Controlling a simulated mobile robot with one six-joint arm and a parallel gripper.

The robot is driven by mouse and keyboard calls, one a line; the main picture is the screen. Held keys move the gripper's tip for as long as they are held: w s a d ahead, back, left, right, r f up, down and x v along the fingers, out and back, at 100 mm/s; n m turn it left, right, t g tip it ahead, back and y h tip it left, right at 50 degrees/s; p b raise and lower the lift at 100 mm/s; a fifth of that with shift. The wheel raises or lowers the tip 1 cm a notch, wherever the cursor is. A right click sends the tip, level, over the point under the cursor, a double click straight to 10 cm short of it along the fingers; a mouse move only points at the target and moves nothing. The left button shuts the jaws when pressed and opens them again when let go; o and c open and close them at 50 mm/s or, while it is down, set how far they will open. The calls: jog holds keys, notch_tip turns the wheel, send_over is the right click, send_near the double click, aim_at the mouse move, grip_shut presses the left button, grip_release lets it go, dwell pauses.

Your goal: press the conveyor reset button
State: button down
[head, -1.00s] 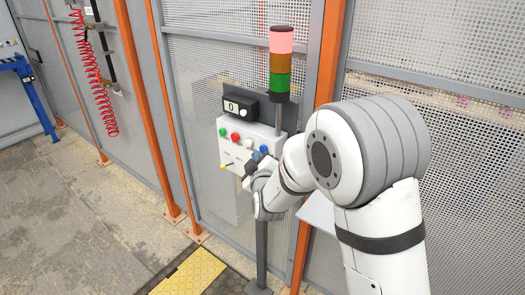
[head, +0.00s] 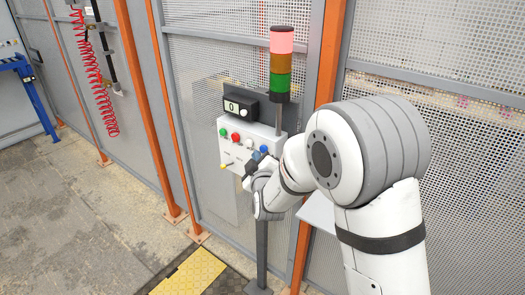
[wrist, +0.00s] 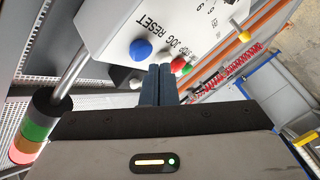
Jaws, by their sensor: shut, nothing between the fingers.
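The blue button (wrist: 141,50), with the word RESET beside it, is on the white control box (wrist: 112,22) in the wrist view. My gripper (wrist: 159,68) is shut and empty. Its fingertips are close to the panel, just to the right of and below the blue button in the wrist view. I cannot tell whether they touch the panel. In the head view my gripper (head: 250,170) is partly hidden by my arm.
The panel also has green (head: 223,132), red (head: 235,137) and white (head: 248,144) buttons and a yellow knob (head: 225,166). A stack light (head: 281,62) with its red top lit stands by the box. A display (head: 240,107) reads 0. Mesh fencing (head: 440,130) stands behind.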

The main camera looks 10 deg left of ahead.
jog(key=shift+w+d+b, duration=0.1)
jog(key=shift+w+b, duration=0.05)
jog(key=shift+b, duration=0.15)
jog(key=shift+w+d, duration=0.1)
jog(key=shift+w, duration=0.15)
jog(key=shift+w+d+b, duration=0.15)
jog(key=shift+w+b, duration=0.25)
jog(key=shift+b, duration=0.15)
dwell(0.8)
jog(key=shift+s, duration=0.1)
jog(key=shift+s+a+b, duration=0.35)
jog(key=shift+s+b, duration=0.1)
jog(key=shift+s, duration=0.25)
jog(key=s, duration=0.1)
jog(key=s+a, duration=0.1)
jog(key=s, duration=0.1)
jog(key=s+a+b, duration=0.1)
jog(key=shift+s, duration=0.3)
